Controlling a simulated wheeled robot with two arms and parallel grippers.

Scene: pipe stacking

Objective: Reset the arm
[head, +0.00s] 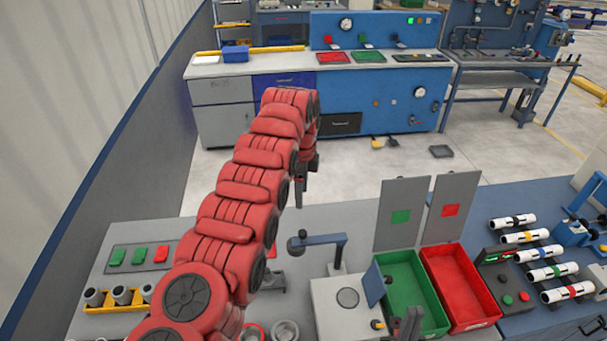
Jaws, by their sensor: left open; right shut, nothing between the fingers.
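My red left arm reaches up from the bottom left, over the bench (345,230). My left gripper (300,198) hangs from its end, pointing down, open and empty, above the bench's back part. My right gripper (407,322) shows as dark fingers at the bottom edge, in front of the green bin (405,270). It is shut with nothing in it. The rest of the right arm is out of view.
A red bin (462,285) stands right of the green one. A grey device with a bent arm (322,239) stands below my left gripper. Several banded white pipes (525,237) lie at right. Metal fittings sit in a yellow tray (97,305) at left.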

